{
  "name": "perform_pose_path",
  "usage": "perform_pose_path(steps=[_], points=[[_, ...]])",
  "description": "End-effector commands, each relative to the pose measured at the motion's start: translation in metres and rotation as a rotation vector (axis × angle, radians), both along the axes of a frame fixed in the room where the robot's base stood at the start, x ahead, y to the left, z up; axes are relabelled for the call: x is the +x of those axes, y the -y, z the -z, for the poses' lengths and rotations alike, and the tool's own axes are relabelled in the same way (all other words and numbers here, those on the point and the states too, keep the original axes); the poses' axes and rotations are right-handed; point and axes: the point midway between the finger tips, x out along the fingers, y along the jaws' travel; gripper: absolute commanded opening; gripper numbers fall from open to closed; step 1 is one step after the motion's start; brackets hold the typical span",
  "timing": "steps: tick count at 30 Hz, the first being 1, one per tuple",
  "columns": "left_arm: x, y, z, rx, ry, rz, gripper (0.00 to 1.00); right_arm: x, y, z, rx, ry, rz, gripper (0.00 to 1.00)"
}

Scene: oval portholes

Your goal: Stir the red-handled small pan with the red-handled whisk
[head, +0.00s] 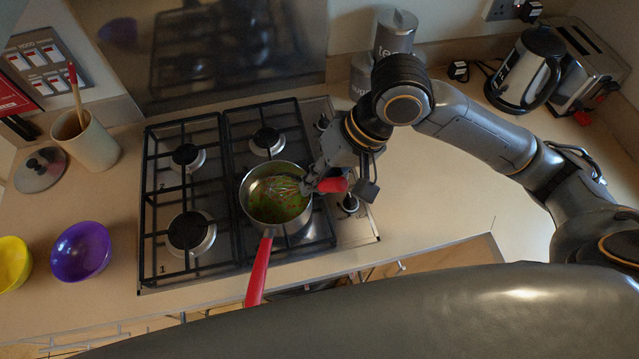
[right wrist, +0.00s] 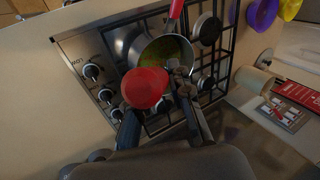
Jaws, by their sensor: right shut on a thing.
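The small pan (head: 257,224) with a red handle (head: 258,272) sits on the right part of the gas hob, its handle toward the front edge. Green contents with reddish bits lie in it. My right gripper (head: 312,184) is shut on the red-handled whisk (head: 333,185) at the pan's right rim. The whisk's wire head (head: 284,187) is inside the pan, over or in the contents; its depth is unclear. In the right wrist view the whisk's red handle end (right wrist: 145,88) partly hides the pan (right wrist: 167,49). My left gripper is not in view.
Purple (head: 81,250) and yellow (head: 13,262) bowls stand left of the hob (head: 146,265). A utensil pot (head: 92,147) and a glass lid (head: 40,170) are behind them. A kettle (head: 530,70) and toaster (head: 594,66) stand at the back right. The counter right of the hob is clear.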

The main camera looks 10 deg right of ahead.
Motion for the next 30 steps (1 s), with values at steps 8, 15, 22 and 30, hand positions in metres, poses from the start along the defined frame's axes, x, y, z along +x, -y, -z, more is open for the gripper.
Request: perform_pose_path(steps=[8, 15, 22, 30], points=[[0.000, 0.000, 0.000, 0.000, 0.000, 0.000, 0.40, 0.001, 0.000, -0.035, 0.002, 0.005, 0.000, 0.00], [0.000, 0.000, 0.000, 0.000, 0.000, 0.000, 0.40, 0.001, 0.000, -0.064, 0.002, 0.004, 0.000, 0.00], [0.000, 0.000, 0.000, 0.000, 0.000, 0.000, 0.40, 0.000, 0.000, -0.081, 0.000, 0.001, 0.000, 0.00], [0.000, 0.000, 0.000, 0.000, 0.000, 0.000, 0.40, 0.000, 0.000, -0.081, 0.000, 0.000, 0.000, 0.00]])
